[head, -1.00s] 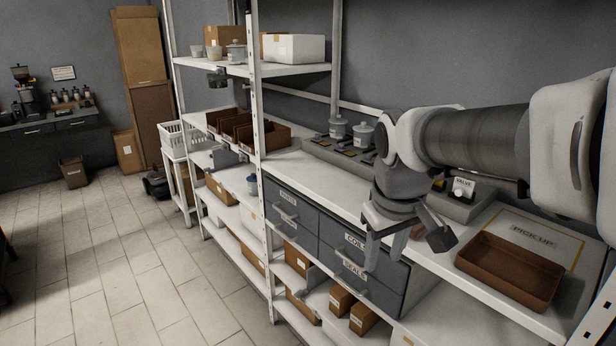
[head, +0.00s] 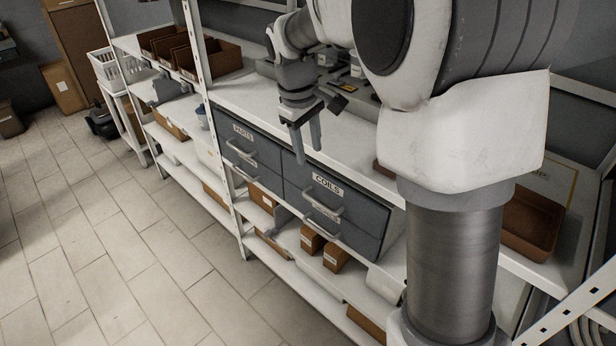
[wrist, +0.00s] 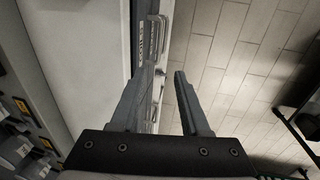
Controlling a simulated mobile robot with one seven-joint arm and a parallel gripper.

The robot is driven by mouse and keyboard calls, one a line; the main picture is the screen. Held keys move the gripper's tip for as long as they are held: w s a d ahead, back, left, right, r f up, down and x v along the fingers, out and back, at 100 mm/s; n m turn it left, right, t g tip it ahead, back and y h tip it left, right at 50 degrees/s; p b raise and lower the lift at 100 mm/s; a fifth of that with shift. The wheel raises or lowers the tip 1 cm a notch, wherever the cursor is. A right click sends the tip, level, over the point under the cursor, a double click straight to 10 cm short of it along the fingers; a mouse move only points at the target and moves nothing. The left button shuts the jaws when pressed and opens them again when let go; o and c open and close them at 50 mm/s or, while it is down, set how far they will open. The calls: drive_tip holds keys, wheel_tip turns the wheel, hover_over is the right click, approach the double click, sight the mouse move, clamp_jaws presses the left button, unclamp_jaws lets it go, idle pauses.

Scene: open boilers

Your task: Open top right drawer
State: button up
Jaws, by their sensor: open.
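The grey drawer unit (head: 265,148) sits under the white counter. Its top right drawer (head: 300,185), labelled COILS, looks shut, with a bar handle (head: 324,206) below the label. My gripper (head: 307,152) is open and empty, fingers pointing down, just in front of the counter edge near the upper left of the COILS drawer. It looks apart from the handle, which lies lower and to the right. In the wrist view the open fingers (wrist: 160,85) straddle the line of the drawer front, and a handle (wrist: 159,80) shows beyond them. The exact gap is hard to tell.
The top left drawer, labelled PARTS (head: 243,132), is beside it; another handle (head: 322,229) is below. Cardboard boxes (head: 336,257) lie on the lower shelf. A shelf post (head: 213,135) stands left of the unit. A brown tray (head: 533,222) is on the counter. The floor (head: 110,250) in front is clear.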

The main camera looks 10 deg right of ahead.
sight(317, 202)
drive_tip(key=f, duration=0.5)
drive_tip(key=w+d+f+b, duration=0.1)
drive_tip(key=f, duration=0.5)
drive_tip(key=w+d+f+b, duration=0.1)
drive_tip(key=f, duration=0.5)
drive_tip(key=shift+w+d+f, duration=0.15)
drive_tip(key=shift+d+f, duration=0.05)
drive_tip(key=shift+d, duration=0.05)
drive_tip(key=shift+c, duration=0.3)
clamp_jaws()
idle(0.5)
